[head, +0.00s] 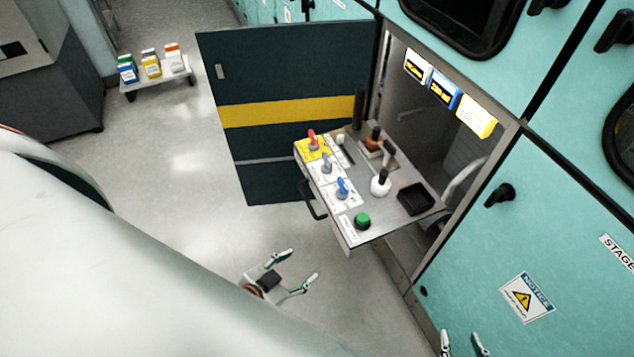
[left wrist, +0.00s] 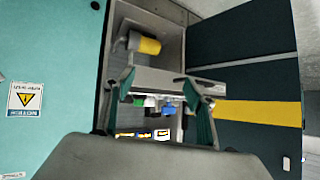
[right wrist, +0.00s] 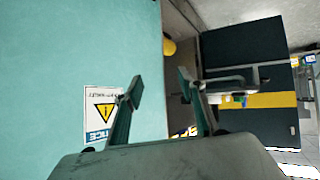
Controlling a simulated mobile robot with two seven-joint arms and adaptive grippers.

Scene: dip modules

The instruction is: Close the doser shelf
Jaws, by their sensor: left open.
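The doser shelf (head: 408,178) is pulled out of its cabinet bay. It carries red, grey and blue levers, a green button, and a black tray. A dark handle (head: 311,200) is on its front left edge. In the left wrist view, the shelf (left wrist: 180,80) appears upside down beyond my fingers. My left gripper (head: 296,270) is open and empty, below and in front of the shelf, apart from it. My right gripper (head: 462,342) is open and empty at the bottom edge of the head view, beside the teal panel; its fingers also show in the right wrist view (right wrist: 158,85).
A dark door with a yellow stripe (head: 250,116) stands open left of the shelf. Teal cabinet panels (head: 560,200) with black latches stand on the right. A low cart (head: 155,83) with coloured boxes is far left. The floor (head: 190,190) between is clear.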

